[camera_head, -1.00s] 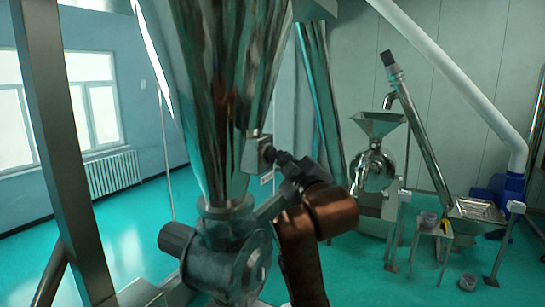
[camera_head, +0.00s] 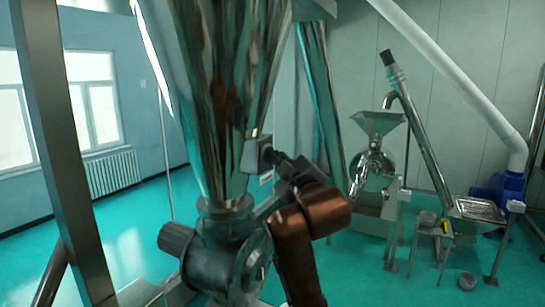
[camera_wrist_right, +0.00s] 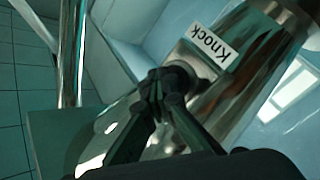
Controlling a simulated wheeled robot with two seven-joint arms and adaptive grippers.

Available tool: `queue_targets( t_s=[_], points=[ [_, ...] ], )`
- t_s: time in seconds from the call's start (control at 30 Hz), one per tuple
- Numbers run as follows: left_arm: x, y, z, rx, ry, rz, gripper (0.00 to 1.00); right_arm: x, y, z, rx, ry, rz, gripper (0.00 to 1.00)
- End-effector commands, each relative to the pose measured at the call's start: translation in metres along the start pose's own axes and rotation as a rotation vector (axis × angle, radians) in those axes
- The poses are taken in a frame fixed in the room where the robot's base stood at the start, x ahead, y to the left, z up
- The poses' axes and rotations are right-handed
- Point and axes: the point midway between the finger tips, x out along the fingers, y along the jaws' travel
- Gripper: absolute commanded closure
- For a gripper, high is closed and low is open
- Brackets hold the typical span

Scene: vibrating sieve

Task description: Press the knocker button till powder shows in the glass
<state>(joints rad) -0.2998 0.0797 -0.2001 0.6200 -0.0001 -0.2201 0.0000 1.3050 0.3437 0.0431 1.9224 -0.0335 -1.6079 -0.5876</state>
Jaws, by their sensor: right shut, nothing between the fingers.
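The shiny steel hopper cone (camera_head: 215,90) stands in the middle of the head view. A small grey knocker box (camera_head: 250,153) is fixed on its right side. My right gripper (camera_head: 270,157) is shut and empty, with its tips at the knocker box. In the right wrist view the fingertips (camera_wrist_right: 163,78) are against or just in front of the steel beside the white "Knock" label (camera_wrist_right: 210,46). They hide the button, so contact cannot be told. A round glass (camera_head: 256,271) faces right on the grey valve housing below the cone; powder in it cannot be made out. My left gripper is out of view.
A dark motor (camera_head: 176,239) sticks out left of the valve. A steel frame post (camera_head: 60,150) stands at the left. At the back right are a small mill with a funnel (camera_head: 378,125), a slanted tube (camera_head: 420,130) and a tray (camera_head: 478,209).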

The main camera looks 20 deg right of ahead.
Motion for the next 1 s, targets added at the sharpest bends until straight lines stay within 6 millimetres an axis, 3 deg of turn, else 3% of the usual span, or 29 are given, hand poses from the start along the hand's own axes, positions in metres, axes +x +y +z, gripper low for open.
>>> queue_targets(
  t_s=[1.0],
  points=[
    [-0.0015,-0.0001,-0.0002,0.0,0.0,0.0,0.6,0.005,-0.0052,-0.005,-0.001,0.004,-0.004,1.0]
  ],
)
